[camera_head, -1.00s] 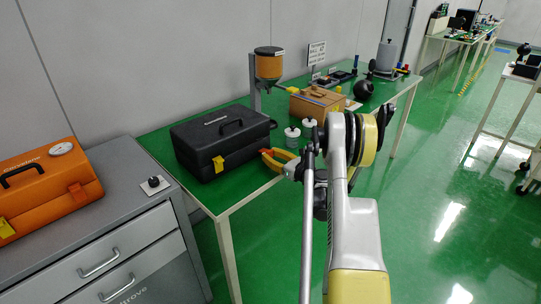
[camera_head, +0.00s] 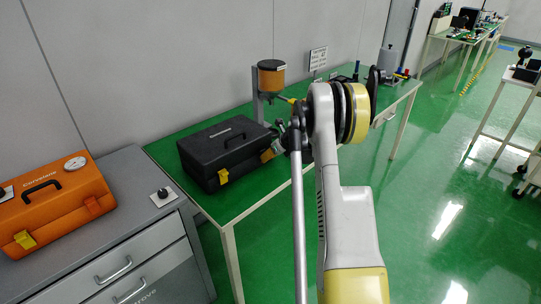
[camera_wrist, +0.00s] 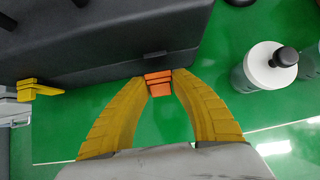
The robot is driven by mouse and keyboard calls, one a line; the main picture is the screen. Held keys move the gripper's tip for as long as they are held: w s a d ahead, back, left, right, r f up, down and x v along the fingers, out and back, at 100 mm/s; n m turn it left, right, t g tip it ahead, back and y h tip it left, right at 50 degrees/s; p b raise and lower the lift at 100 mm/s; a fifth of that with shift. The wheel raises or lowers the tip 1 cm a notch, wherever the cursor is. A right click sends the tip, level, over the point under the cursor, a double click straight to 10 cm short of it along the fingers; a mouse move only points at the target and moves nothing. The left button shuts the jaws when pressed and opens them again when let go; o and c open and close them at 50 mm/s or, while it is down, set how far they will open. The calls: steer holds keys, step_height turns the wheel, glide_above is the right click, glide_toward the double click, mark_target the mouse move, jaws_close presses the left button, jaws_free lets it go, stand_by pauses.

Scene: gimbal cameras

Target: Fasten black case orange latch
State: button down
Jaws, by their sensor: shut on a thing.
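The black case (camera_head: 228,150) lies closed on the green table, with a yellow latch (camera_head: 223,176) on the left of its front. In the wrist view the case (camera_wrist: 110,40) fills the top left, and the yellow latch (camera_wrist: 38,92) juts out from it. The orange latch (camera_wrist: 158,82) sits at the case's front edge, between the tips of my gripper's yellow fingers (camera_wrist: 160,76). My gripper is shut on this latch. In the head view my gripper (camera_head: 267,155) is at the case's right front, partly hidden by my arm. Whether the latch is fastened cannot be told.
A white-lidded grey container (camera_wrist: 262,68) stands right of the case. An orange case (camera_head: 52,208) with a gauge lies on the grey cabinet (camera_head: 125,185) at left. An orange hopper (camera_head: 271,80) stands behind the black case. The table's front edge is clear.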

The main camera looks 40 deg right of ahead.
steer(key=shift+w+r+g+p, duration=0.25)
steer(key=shift+w+g+p, duration=0.25)
steer(key=shift+g, duration=0.5)
steer(key=c, duration=1.2)
jaws_free()
steer(key=shift+r, duration=0.1)
steer(key=v, duration=1.2)
steer(key=shift+w+a, duration=0.1)
